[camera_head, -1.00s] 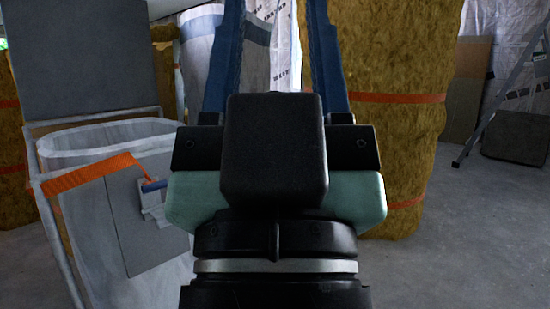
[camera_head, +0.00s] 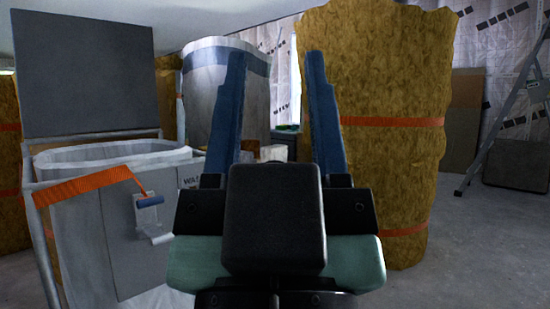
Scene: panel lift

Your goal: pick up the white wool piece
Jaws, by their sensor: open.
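My gripper (camera_head: 276,62) is in the middle of the view, its two long blue fingers spread apart and pointing away from me. Nothing is seen held between them. A small pale, whitish block (camera_head: 273,153) shows low between the fingers, farther off, partly hidden by the gripper body. I cannot tell whether it is the white wool piece. No other thing is clearly a white wool piece.
A large yellow-brown wool roll (camera_head: 395,90) with orange straps stands close behind the right finger. A white bag in a frame (camera_head: 75,225) with a grey panel (camera_head: 85,75) stands left. A ladder (camera_head: 505,120) leans at right. Grey floor (camera_head: 475,250) is clear at lower right.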

